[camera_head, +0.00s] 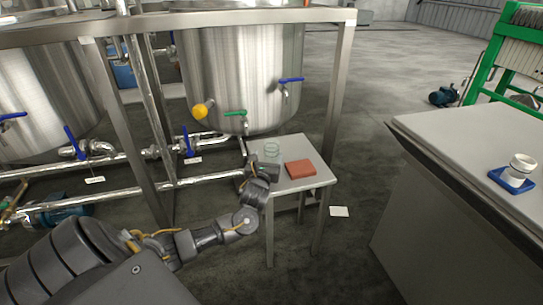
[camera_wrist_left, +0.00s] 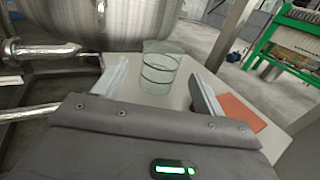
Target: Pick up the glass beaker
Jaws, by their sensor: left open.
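The clear glass beaker (camera_head: 272,149) stands upright on a small grey table (camera_head: 318,179) below the steel tank. It also shows in the left wrist view (camera_wrist_left: 160,74). My left gripper (camera_head: 267,165) is just in front of the beaker, low over the table's near left edge. In the left wrist view its two fingers are spread, one on each side of the beaker, with visible space to both. The beaker's lower front is partly close behind the gripper body. I cannot tell how far it reaches between the fingers. My right gripper is not in view.
The tank's green-handled valve (camera_head: 236,114) and a steel frame post (camera_head: 333,100) are close by. A counter (camera_head: 440,150) at right holds a white cup on a blue tray (camera_head: 511,180).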

